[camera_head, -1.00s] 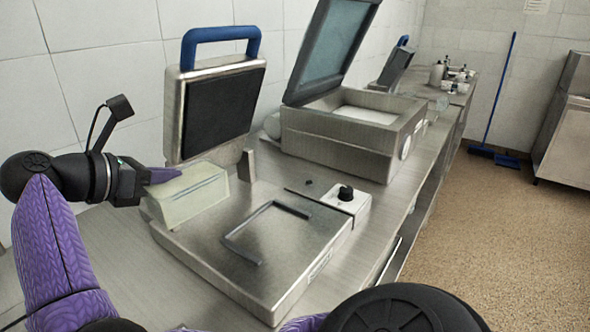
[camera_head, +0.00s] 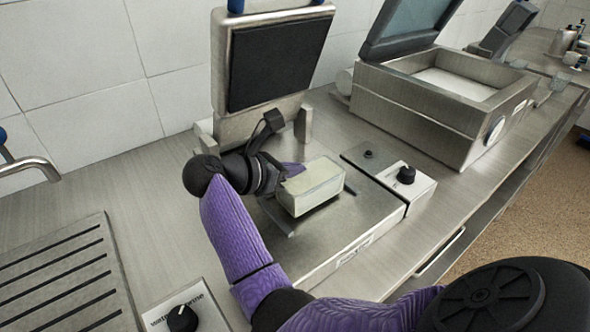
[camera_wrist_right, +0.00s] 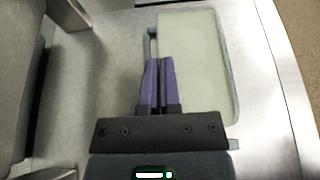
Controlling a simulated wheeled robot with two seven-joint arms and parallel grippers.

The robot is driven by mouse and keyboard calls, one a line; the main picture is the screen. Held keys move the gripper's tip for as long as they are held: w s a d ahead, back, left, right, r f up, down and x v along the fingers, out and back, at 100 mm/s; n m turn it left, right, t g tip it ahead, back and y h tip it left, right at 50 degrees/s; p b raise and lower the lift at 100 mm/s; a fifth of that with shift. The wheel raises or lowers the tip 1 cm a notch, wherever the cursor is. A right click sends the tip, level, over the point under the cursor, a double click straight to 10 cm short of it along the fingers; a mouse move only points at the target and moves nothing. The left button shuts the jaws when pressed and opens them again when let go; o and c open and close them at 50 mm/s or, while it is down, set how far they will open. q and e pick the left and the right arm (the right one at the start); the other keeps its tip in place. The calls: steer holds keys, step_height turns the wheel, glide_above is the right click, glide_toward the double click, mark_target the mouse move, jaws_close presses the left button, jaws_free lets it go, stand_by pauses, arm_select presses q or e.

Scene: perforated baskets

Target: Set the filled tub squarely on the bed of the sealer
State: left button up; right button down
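The tub (camera_head: 312,190) is a pale, cream-green rectangular block over the sealer's bed (camera_head: 345,228), covering most of the dark locating frame (camera_head: 349,188). I cannot tell whether it touches the bed. My right gripper (camera_head: 292,169) reaches in from the left, at the tub's left end. In the right wrist view, the purple fingers (camera_wrist_right: 158,85) are close together on the tub's left rim, and the tub (camera_wrist_right: 200,65) extends to their right. A piece of the frame (camera_wrist_right: 151,45) shows beside the tub. My left gripper is not in view.
The sealer's black-faced lid (camera_head: 280,62) stands raised behind the bed. A knob box (camera_head: 408,182) is at the bed's right. A larger open-lidded machine (camera_head: 430,100) stands further right. A slotted plate (camera_head: 60,275) lies at the left, with free counter behind it.

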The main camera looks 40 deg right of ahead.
steer(key=shift+f, duration=0.4)
steer(key=c, duration=0.8)
jaws_free()
steer(key=shift+c, duration=0.2)
steer(key=shift+r, duration=0.2)
steer(key=v, duration=1.2)
